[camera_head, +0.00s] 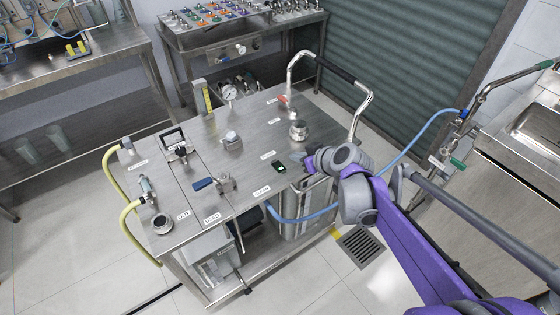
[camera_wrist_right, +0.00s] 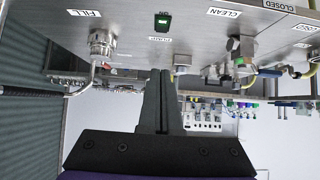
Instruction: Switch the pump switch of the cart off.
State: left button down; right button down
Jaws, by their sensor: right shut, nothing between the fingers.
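The cart (camera_head: 215,185) is a steel table with several fittings on top. Its pump switch (camera_head: 279,167) is a small black rocker with a green face, near the cart's right front edge. It also shows in the right wrist view (camera_wrist_right: 162,21), lit green, beside the "PUMP" label (camera_wrist_right: 160,42). My right gripper (camera_head: 304,160) is just right of the switch in the head view, apart from it. In the right wrist view its fingers (camera_wrist_right: 160,78) are together and empty, pointing toward the label and switch. My left gripper is not in view.
A blue-handled valve (camera_head: 213,184) and a round metal filler cap (camera_head: 298,130) stand near the switch. A chrome push handle (camera_head: 363,95) rises at the cart's far end. A blue hose (camera_head: 405,148) runs behind my right arm. A floor drain (camera_head: 361,245) lies beside the cart.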

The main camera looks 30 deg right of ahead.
jog(key=b, duration=0.1)
send_over(275, 162)
jog(key=s, duration=0.4)
jog(key=f, duration=0.6)
jog(key=shift+w+d+f, duration=0.15)
jog(key=shift+w+d, duration=0.1)
jog(key=shift+w+f+b, duration=0.2)
jog(key=shift+f+b, duration=0.2)
jog(key=shift+f, duration=1.55)
jog(key=shift+w, duration=0.1)
jog(key=shift+w+f+b, duration=0.15)
jog(key=shift+f+b, duration=0.2)
jog(key=shift+f, duration=0.05)
jog(key=shift+r, duration=0.15)
